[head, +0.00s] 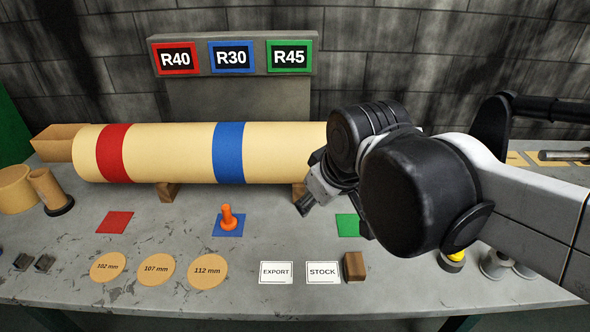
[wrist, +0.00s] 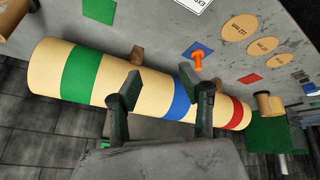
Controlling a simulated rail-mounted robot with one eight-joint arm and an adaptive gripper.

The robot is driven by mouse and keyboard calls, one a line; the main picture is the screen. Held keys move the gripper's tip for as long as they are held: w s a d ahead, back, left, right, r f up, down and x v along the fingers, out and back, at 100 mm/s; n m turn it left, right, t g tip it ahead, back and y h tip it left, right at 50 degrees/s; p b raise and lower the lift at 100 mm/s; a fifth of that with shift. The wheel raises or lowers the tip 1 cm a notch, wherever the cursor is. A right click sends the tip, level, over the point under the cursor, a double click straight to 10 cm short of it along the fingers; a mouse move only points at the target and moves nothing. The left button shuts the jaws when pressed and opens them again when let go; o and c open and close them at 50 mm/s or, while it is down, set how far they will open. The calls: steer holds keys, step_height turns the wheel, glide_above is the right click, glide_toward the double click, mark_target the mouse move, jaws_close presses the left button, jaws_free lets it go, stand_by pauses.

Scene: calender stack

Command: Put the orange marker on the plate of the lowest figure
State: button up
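The orange marker (head: 228,218) stands upright on the blue plate (head: 239,233) on the bench. It also shows in the wrist view (wrist: 198,58) on the blue plate (wrist: 188,51). The red plate (head: 115,222) and green plate (head: 348,225) are bare where visible; my arm partly covers the green one. The sign panels read R40 on red (head: 175,59), R30 on blue (head: 232,57) and R45 on green (head: 289,56). My gripper (head: 303,207) is right of the marker, apart from it. In the wrist view my gripper (wrist: 160,76) has its fingers spread with nothing between them.
A long cream roll (head: 175,152) with coloured bands lies behind the plates on wooden supports. Round discs (head: 156,269), EXPORT (head: 276,272) and STOCK (head: 323,272) cards and a brown block (head: 354,266) lie in front. Bench space around the marker is clear.

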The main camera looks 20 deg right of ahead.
steer(key=s+m, duration=0.1)
steer(key=s+d+f+m, duration=0.1)
steer(key=s, duration=0.1)
steer(key=s+f+m+t, duration=0.1)
steer(key=m, duration=0.1)
steer(key=shift+s+d, duration=0.2)
steer(key=shift+d, duration=0.2)
steer(key=shift+f+b, duration=0.75)
steer(key=shift+b, duration=0.1)
